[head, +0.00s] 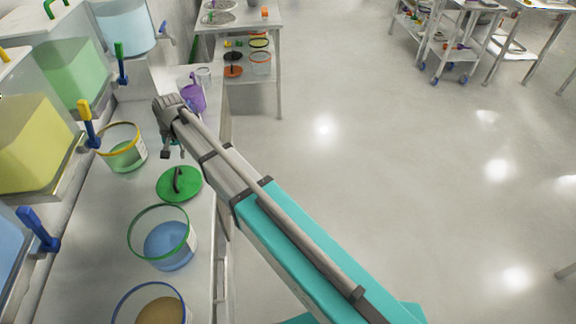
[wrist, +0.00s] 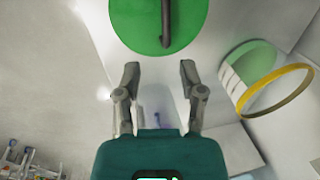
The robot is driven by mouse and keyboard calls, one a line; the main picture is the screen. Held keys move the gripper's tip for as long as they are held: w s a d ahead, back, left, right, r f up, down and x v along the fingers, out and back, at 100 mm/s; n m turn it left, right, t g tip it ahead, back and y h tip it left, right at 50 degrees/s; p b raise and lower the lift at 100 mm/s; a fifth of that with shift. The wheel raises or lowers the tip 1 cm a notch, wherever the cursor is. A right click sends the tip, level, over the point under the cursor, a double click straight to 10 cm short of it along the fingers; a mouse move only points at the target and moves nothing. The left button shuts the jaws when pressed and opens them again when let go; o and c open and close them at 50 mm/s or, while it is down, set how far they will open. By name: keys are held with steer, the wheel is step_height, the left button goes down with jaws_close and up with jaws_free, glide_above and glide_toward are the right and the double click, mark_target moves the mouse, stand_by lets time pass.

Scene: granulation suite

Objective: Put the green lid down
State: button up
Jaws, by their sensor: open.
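The green lid (head: 179,184) is a flat round disc with a dark handle. It lies on the white bench between the yellow-rimmed tub and the green-rimmed tub. In the wrist view the lid (wrist: 145,22) shows at the top, beyond my fingertips and apart from them. My gripper (wrist: 157,72) is open, with nothing between its fingers. In the head view my gripper (head: 172,152) is above the bench, just behind the lid; the arm partly hides it.
The yellow-rimmed tub (head: 122,148) stands left of my gripper. A green-rimmed tub (head: 162,238) with blue contents stands in front of the lid. A purple jug (head: 193,96) stands behind. Bins with coloured contents line the left wall.

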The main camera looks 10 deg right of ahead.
steer(key=s+d, duration=0.5)
steer(key=d, duration=0.8)
steer(key=s+d+h, duration=0.1)
steer(key=s+d, duration=0.4)
steer(key=d, duration=0.8)
steer(key=s+d+h, duration=0.1)
steer(key=s+d, duration=0.4)
steer(key=d, duration=0.8)
steer(key=shift+s+f+n, duration=0.15)
steer(key=shift+s+n, duration=0.15)
steer(key=shift+n, duration=0.1)
steer(key=shift+d, duration=0.1)
steer(key=shift+s, duration=0.15)
